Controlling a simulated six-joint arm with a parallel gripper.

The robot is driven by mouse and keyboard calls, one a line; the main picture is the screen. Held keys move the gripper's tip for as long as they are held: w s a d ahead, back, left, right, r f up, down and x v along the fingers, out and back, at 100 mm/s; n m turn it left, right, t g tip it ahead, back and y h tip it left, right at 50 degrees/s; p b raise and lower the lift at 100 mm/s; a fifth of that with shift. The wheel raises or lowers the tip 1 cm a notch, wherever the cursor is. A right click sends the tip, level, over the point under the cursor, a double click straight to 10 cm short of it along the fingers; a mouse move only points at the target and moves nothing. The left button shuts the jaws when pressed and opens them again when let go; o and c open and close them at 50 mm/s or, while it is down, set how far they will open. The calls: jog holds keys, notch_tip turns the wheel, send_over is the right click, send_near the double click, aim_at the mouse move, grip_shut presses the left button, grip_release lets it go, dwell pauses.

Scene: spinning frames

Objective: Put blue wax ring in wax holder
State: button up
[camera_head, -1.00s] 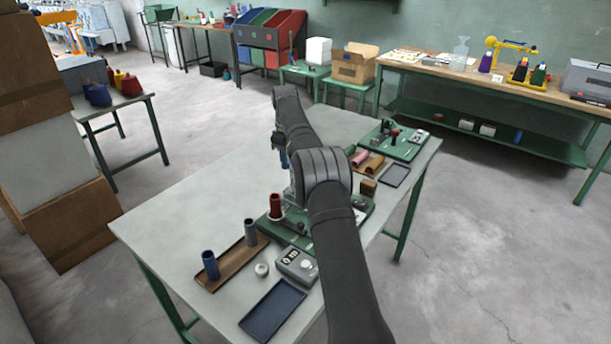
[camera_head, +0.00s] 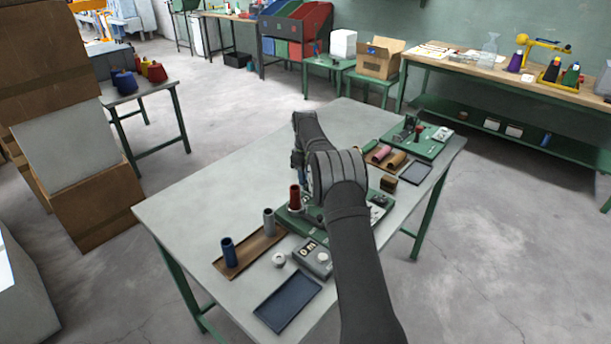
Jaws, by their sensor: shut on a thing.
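My arm reaches over the grey table, and the end of it with my gripper (camera_head: 297,160) shows just above and behind the dark red spool. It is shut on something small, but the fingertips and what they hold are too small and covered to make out. I cannot pick out the blue wax ring. A green base plate (camera_head: 292,222) stands below, partly covered by my arm, with the red spool (camera_head: 294,198) upright on it. I cannot tell where the wax holder is. A small white round piece (camera_head: 279,260) lies on the table in front.
A brown tray (camera_head: 240,262) holds an upright blue tube (camera_head: 228,251) and a grey tube (camera_head: 269,222). A dark blue tray (camera_head: 287,304) and a grey box (camera_head: 313,259) lie near the front. Another green plate (camera_head: 428,148) is at the far right. The table's left part is clear.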

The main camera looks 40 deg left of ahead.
jog(key=shift+f, duration=0.1)
jog(key=o, duration=0.9)
jog(key=shift+o, duration=0.2)
notch_tip(320, 180, up, 11)
jog(key=shift+o, duration=0.5)
jog(key=shift+s+r, duration=0.1)
jog(key=shift+r, duration=0.55)
